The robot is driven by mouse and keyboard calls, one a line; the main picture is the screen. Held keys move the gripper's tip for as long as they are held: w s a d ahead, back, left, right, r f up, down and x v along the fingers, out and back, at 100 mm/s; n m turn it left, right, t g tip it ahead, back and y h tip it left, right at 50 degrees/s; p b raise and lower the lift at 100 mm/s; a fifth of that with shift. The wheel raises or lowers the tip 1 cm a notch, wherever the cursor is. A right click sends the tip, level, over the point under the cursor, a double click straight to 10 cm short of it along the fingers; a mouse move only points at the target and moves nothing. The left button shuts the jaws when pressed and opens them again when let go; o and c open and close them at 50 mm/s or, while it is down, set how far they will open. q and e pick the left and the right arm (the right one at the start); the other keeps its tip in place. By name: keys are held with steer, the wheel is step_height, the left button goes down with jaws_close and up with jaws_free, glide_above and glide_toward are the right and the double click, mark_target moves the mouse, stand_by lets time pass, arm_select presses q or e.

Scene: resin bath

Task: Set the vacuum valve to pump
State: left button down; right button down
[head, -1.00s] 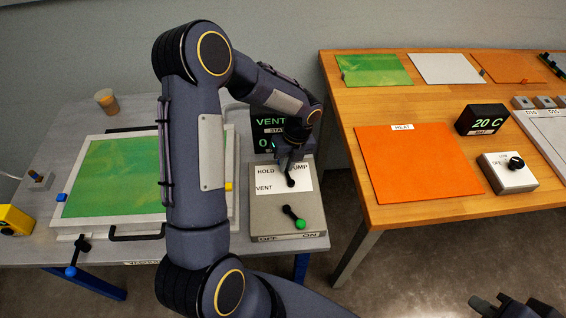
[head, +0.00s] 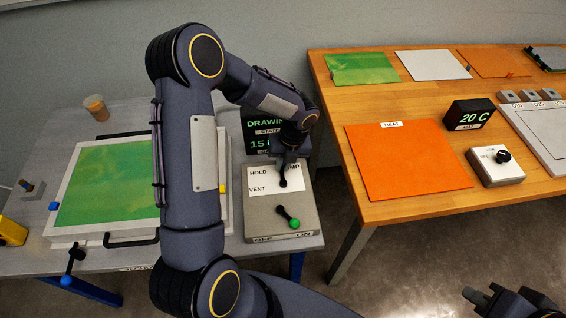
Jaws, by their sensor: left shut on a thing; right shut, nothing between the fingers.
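The vacuum valve's black lever (head: 283,181) is on the white label plate of the grey control box (head: 305,215). The plate reads HOLD, VENT and a partly covered PUMP. My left gripper (head: 286,162) is shut on the lever's upper end, which lies toward the PUMP word; the fingers partly hide it. The display (head: 262,123) behind reads DRAWIN with its end covered, and 15 below. My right gripper (head: 478,298) is shut and empty at the bottom right, over the floor.
A green-tipped switch (head: 288,217) sits on the box front, toward ON. The wooden table (head: 420,207) holds an orange HEAT mat (head: 408,165) and a 20 C display (head: 470,114).

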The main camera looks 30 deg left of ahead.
arm_select(q)
steer(key=c, duration=1.5)
jaws_free()
steer(key=shift+d+r, duration=0.1)
steer(key=r, duration=0.5)
steer(key=w+d+r, duration=0.1)
steer(key=r, duration=0.1)
steer(key=shift+d+r, duration=0.1)
steer(key=shift+r, duration=0.2)
